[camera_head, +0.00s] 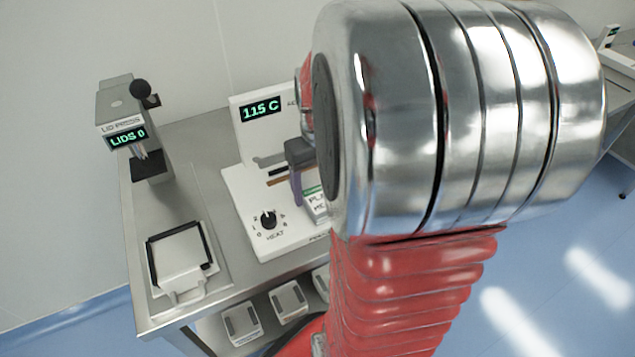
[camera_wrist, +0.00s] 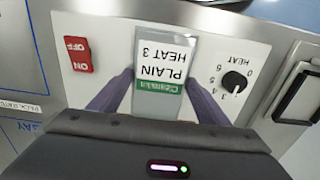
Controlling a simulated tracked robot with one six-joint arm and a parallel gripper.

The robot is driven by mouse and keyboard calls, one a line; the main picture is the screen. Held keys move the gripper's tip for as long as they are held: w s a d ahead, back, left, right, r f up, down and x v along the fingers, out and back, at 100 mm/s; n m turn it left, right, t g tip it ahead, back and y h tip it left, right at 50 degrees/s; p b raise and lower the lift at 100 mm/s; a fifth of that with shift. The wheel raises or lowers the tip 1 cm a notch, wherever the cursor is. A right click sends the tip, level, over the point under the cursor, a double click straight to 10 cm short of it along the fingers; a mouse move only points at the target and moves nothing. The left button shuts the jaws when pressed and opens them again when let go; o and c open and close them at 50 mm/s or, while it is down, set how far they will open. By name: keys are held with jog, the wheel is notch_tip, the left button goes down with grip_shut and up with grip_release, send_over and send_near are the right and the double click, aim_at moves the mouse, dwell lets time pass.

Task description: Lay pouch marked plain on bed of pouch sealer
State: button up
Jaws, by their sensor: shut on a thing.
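The pouch marked plain (camera_wrist: 160,62) is a clear, flat pouch with a white label reading "PLAIN HEAT 3" and a green band. My gripper (camera_wrist: 158,92) is shut on it, with one purple finger on each side. In the head view the pouch (camera_head: 316,203) shows partly beside my gripper, over the front of the pouch sealer (camera_head: 237,186). The sealer is white, with a display reading "115 C" and a black heat knob (camera_head: 268,219). Its bed is mostly hidden by my arm. I cannot tell whether the pouch touches the sealer.
A lid press (camera_head: 121,122) reading "LIDS 0" stands at the left of the steel table. A black-framed tray (camera_head: 180,257) lies at its front left. A red on/off switch (camera_wrist: 77,54) is beside the pouch. Several containers (camera_head: 241,324) sit on the lower shelf.

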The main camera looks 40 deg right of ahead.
aim_at(310, 179)
jog(key=shift+w+d+f, duration=0.1)
jog(key=shift+w+d, duration=0.1)
jog(key=shift+w, duration=0.5)
jog(key=shift+w+d+f, duration=0.1)
jog(key=shift+w+d, duration=0.15)
jog(key=shift+w, duration=0.4)
jog(key=shift+w+d, duration=0.2)
jog(key=shift+w, duration=0.5)
jog(key=o, duration=1.2)
jog(key=shift+o, duration=0.2)
jog(key=shift+r, duration=0.15)
notch_tip(310, 179, up, 13)
jog(key=shift+r, duration=0.2)
jog(key=shift+a, duration=0.1)
